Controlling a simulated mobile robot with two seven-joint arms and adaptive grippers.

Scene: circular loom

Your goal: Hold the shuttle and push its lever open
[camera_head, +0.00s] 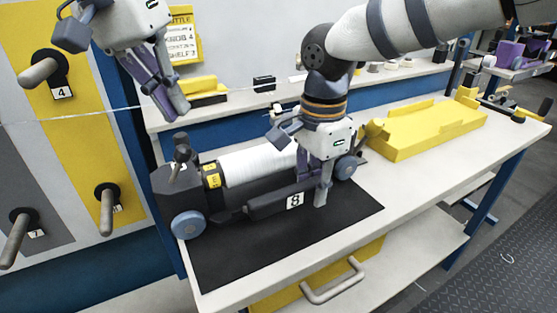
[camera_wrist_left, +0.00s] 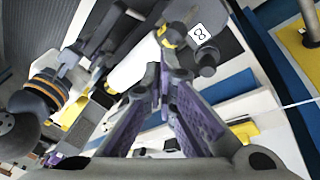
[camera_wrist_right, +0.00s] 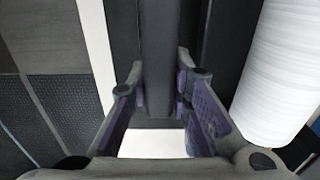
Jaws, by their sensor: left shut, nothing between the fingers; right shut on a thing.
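The shuttle (camera_head: 225,203) lies on a black mat (camera_head: 240,262). It has a dark body, a white thread bobbin (camera_head: 255,165), blue-grey wheels and a label 8. My right gripper (camera_head: 312,188) reaches down on its right part. It is shut on the dark bar of the shuttle, which runs between its fingers in the right wrist view (camera_wrist_right: 158,60). A dark knobbed lever (camera_head: 182,155) stands up at the shuttle's left end; how far open it is I cannot tell. My left gripper (camera_head: 175,108) is shut and empty, above and behind that end. The bobbin also shows in the left wrist view (camera_wrist_left: 130,65).
A yellow tray (camera_head: 425,130) stands on the bench at the right. A panel with numbered pegs (camera_head: 108,205) is at the left. A thin white thread (camera_head: 70,115) runs from the left towards my left gripper. The mat's front is clear.

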